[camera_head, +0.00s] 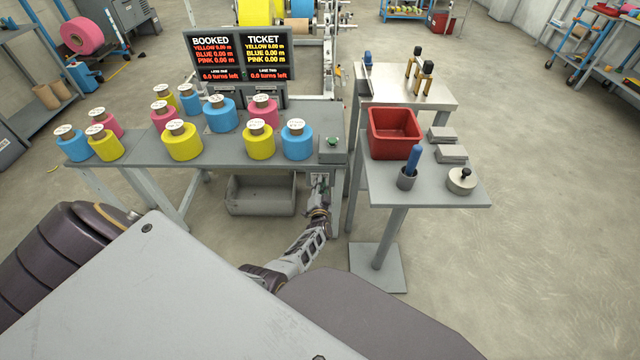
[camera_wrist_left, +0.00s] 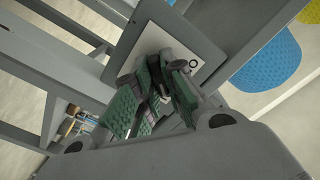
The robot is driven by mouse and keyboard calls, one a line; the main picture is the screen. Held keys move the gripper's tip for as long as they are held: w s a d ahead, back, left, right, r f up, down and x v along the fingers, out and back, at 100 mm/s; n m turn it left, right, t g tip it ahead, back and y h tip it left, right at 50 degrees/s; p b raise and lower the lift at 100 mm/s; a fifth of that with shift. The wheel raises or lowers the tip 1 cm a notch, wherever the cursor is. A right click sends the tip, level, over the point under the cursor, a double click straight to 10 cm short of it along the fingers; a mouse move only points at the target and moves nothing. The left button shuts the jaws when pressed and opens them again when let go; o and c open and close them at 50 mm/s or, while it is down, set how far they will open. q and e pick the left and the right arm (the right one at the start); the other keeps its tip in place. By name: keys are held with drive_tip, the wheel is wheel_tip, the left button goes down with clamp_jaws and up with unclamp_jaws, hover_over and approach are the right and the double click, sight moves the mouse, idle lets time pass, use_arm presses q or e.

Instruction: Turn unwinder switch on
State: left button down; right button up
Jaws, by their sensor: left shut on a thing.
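The unwinder switch has a pale plate (camera_wrist_left: 158,38) with a round "O" mark, set on a grey panel in the left wrist view. In the head view the switch plate (camera_head: 313,178) is below the front right corner of the grey table. My left gripper (camera_head: 320,184) is right at this plate. Its green-padded fingers (camera_wrist_left: 158,92) are closed together in front of the plate, shut on the switch's knob. The fingers cover most of the knob, so its exact angle cannot be told. My right gripper is not in view.
A grey bin (camera_head: 260,195) is below. A side stand holds a red bin (camera_head: 394,132). Table legs are close to my left arm.

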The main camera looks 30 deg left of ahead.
use_arm(q)
drive_tip(key=shift+d+f+m, duration=0.1)
drive_tip(key=shift+m, duration=0.6)
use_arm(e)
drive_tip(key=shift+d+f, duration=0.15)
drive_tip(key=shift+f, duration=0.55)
use_arm(q)
drive_tip(key=c, duration=1.6)
unclamp_jaws()
drive_tip(key=shift+o, duration=0.5)
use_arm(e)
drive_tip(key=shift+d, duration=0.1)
use_arm(q)
drive_tip(key=shift+n, duration=0.3)
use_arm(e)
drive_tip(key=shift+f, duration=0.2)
